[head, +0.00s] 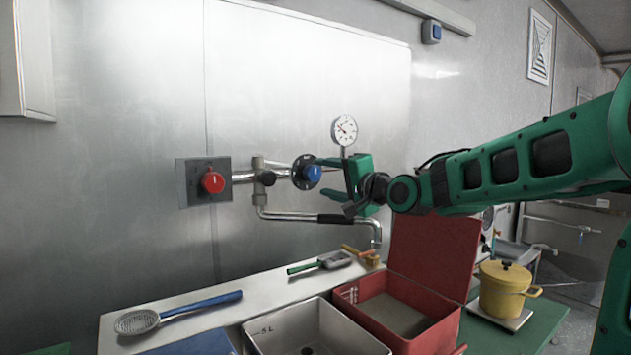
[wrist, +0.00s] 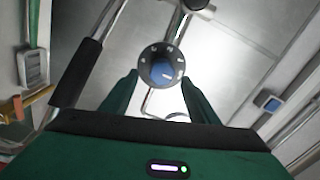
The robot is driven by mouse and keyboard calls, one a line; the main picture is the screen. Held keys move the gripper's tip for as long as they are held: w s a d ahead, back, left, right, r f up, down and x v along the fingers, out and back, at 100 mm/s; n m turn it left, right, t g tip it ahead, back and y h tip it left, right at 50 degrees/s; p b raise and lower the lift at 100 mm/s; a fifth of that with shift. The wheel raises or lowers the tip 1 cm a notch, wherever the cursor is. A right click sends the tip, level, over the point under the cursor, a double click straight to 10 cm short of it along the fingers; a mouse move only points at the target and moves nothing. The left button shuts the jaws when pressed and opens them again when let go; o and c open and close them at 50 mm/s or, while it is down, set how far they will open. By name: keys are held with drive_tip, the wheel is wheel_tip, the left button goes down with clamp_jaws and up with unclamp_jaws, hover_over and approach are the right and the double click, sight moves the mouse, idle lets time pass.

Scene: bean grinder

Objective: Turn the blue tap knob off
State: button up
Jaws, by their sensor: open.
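The blue tap knob (head: 313,173) is mounted on a dark round flange on the wall pipework, right of the red knob (head: 212,182). In the wrist view a round dial with marks on its rim and a blue bar (wrist: 161,75) sits straight ahead between my fingertips. My gripper (head: 323,177) is open and faces the knob from the right, one finger above its level and one below. In the wrist view my gripper (wrist: 158,77) has a finger on each side of the dial. I cannot tell whether either finger touches it.
A pressure gauge (head: 344,130) rises just behind my gripper. A spout pipe (head: 290,215) with a black sleeve runs below. Underneath are a white sink (head: 285,325), an open red box (head: 435,330) and a blue-handled strainer (head: 138,321). A yellow pot (head: 503,290) stands right.

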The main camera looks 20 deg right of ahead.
drive_tip(key=v, duration=0.5)
drive_tip(key=shift+s+d, duration=0.1)
idle(0.3)
